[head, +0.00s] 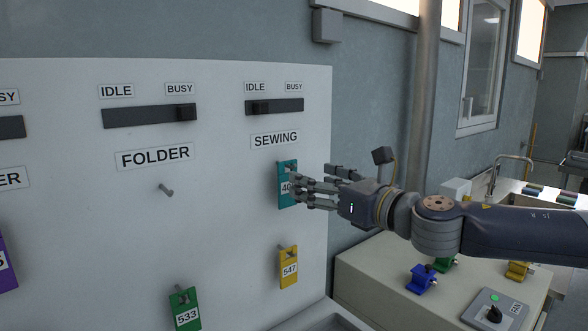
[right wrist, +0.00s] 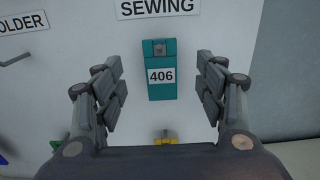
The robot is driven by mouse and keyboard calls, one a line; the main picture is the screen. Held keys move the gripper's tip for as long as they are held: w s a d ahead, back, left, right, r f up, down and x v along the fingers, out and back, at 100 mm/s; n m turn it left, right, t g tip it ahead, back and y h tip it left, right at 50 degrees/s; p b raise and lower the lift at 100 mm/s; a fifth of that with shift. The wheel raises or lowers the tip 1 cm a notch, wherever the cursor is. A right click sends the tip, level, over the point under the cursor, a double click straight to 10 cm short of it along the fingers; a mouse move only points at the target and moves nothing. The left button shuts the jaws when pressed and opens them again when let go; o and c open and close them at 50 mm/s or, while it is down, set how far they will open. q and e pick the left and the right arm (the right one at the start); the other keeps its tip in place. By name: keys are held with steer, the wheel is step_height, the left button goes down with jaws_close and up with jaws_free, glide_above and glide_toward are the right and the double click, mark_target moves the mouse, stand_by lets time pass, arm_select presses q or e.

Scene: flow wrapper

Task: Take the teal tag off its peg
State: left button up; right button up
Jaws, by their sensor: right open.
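The teal tag (head: 285,197) hangs on its peg under the SEWING label on the white board. In the right wrist view the teal tag (right wrist: 161,88) shows the number 406, and the peg end (right wrist: 159,49) sticks out near its top. My right gripper (head: 302,190) reaches in from the right and is at the tag. In the right wrist view my right gripper (right wrist: 161,82) is open, with a finger on each side of the tag and visible gaps between. In the head view the fingers hide part of the tag. My left gripper is not in view.
A yellow tag (head: 288,268) hangs below the teal one, and a green tag (head: 185,310) hangs at lower left. An empty peg (head: 166,190) stands under FOLDER. Slider bars (head: 274,107) run above. A counter (head: 380,270) with blue and green items stands at right.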

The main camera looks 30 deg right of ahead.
mark_target(288, 173)
steer(key=w+p, duration=0.2)
steer(key=w, duration=0.1)
steer(key=w+p, duration=0.2)
steer(key=w, duration=0.1)
steer(key=w+p, duration=0.2)
steer(key=p, duration=0.1)
steer(key=shift+w+a, duration=0.3)
steer(key=shift+w, duration=0.1)
steer(key=shift+w+f, duration=0.15)
steer(key=shift+w, duration=0.1)
steer(key=shift+c, duration=0.8)
steer(key=c, duration=1)
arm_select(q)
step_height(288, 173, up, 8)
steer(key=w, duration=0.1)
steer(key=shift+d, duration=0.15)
